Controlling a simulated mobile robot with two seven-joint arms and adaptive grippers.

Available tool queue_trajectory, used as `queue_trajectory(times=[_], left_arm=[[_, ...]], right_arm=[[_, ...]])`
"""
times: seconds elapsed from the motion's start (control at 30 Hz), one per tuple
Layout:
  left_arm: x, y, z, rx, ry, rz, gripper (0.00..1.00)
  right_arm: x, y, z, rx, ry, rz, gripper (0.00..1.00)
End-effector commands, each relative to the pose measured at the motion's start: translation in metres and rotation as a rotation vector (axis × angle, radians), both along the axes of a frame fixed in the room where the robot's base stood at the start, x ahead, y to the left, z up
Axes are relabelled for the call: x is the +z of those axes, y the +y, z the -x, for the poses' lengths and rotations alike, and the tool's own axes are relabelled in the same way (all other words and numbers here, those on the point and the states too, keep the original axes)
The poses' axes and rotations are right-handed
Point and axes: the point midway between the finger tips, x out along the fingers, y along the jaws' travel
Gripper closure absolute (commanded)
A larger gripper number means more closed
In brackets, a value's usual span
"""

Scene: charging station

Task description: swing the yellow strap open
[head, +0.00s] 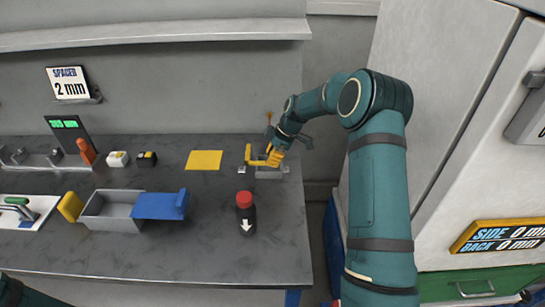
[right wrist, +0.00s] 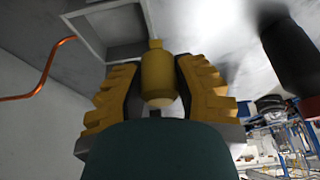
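The yellow strap (head: 255,148) is at the right end of the grey bench, on a small grey fixture (head: 267,173). My right gripper (head: 270,158) reaches down to it from the right and hides part of it. In the right wrist view, a yellow rounded piece (right wrist: 158,75), which looks like part of the strap, sits between the two yellow fingers of my right gripper (right wrist: 158,88). The dark finger pads lie against both its sides, so the gripper appears shut on it. Only a bit of my left arm shows at the bottom left; its gripper is out of view.
A dark bottle with a red cap (head: 246,214) stands just in front of the fixture. A yellow square (head: 204,160) lies to its left, with a grey bin with a blue lid (head: 112,212) further left. A tall grey cabinet (head: 455,110) stands on the right.

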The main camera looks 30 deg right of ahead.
Motion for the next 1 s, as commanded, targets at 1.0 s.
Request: queue_trajectory(times=[1.0], left_arm=[[-0.013, 0.000, -0.003, 0.001, -0.006, -0.001, 0.53]], right_arm=[[-0.002, 0.054, 0.002, -0.414, 0.001, 0.001, 1.00]])
